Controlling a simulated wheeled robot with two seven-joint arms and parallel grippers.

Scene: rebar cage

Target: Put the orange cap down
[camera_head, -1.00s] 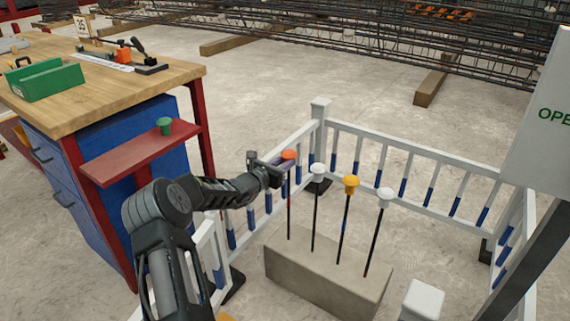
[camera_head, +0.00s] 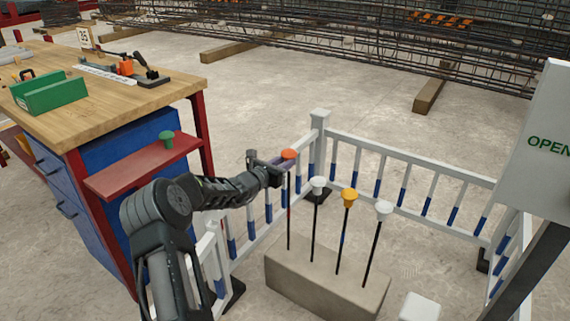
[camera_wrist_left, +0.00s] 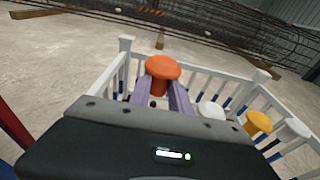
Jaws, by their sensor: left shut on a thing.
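The orange cap (camera_head: 289,154) is mushroom-shaped and upright at the top of the leftmost of several thin bars. My left gripper (camera_head: 277,160) reaches it from the left and is shut on it. In the left wrist view the orange cap (camera_wrist_left: 163,68) stands between the tips of my two purple fingers (camera_wrist_left: 160,88), its wide head above them. The fingers hide part of its stem, and I cannot tell whether it still sits on the bar. My right gripper is not in view.
White caps (camera_head: 318,182) and a yellow cap (camera_head: 349,195) top the other bars in a concrete block (camera_head: 320,285). A white-and-blue railing (camera_head: 405,157) surrounds them. A red shelf (camera_head: 125,178) on the workbench (camera_head: 120,100) bears a green cap (camera_head: 167,139), with bare room beside it.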

